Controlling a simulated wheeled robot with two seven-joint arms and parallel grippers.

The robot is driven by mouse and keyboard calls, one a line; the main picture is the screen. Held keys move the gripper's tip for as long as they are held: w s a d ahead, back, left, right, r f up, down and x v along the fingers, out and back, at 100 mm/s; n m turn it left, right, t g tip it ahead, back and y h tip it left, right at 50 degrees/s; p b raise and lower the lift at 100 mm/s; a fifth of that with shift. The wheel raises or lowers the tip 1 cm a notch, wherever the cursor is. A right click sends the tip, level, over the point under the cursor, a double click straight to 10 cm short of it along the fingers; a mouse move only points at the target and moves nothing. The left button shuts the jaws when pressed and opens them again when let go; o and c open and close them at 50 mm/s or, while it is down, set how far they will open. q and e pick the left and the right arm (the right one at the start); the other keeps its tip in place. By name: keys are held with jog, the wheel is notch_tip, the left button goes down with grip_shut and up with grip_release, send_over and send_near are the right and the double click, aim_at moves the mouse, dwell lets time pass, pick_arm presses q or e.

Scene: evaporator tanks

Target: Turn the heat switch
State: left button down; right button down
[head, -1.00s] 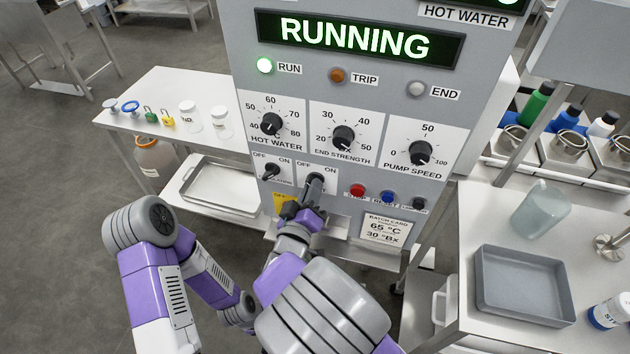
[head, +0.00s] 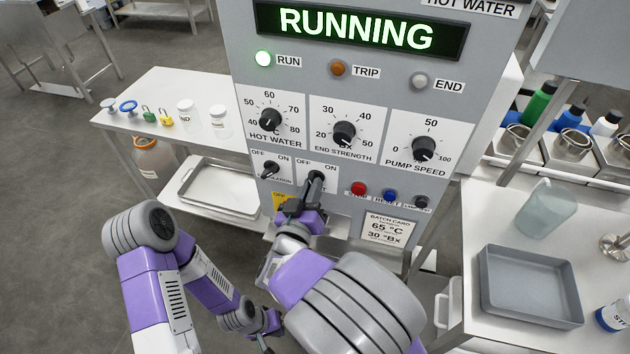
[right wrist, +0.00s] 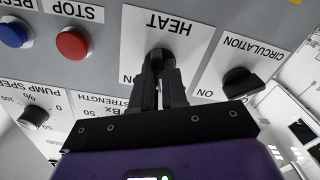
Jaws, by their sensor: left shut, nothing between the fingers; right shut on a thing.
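The heat switch (right wrist: 160,57) is a black rotary knob on a white plate lettered HEAT. In the right wrist view my right gripper (right wrist: 160,80) is shut on this knob, with one finger on each side of it. Part of the ON mark shows beside the fingers; the OFF mark is hidden there, and I cannot tell exactly where the knob points. In the head view the heat switch (head: 317,176) is partly covered by my right gripper (head: 315,190). My left gripper (head: 265,342) is low at the bottom edge, shut and empty, away from the panel.
The circulation switch (head: 271,170) is just left of the heat plate. The red stop button (head: 358,188) and blue reset button (head: 389,195) are close on the right. The display (head: 358,31) reads RUNNING and the run lamp (head: 263,58) is green. A side table (head: 535,232) stands right.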

jog(key=shift+m+b, duration=0.7)
jog(key=shift+m, duration=0.4)
jog(key=shift+f, duration=0.1)
jog(key=shift+m+b, duration=0.75)
jog(key=shift+m, duration=0.25)
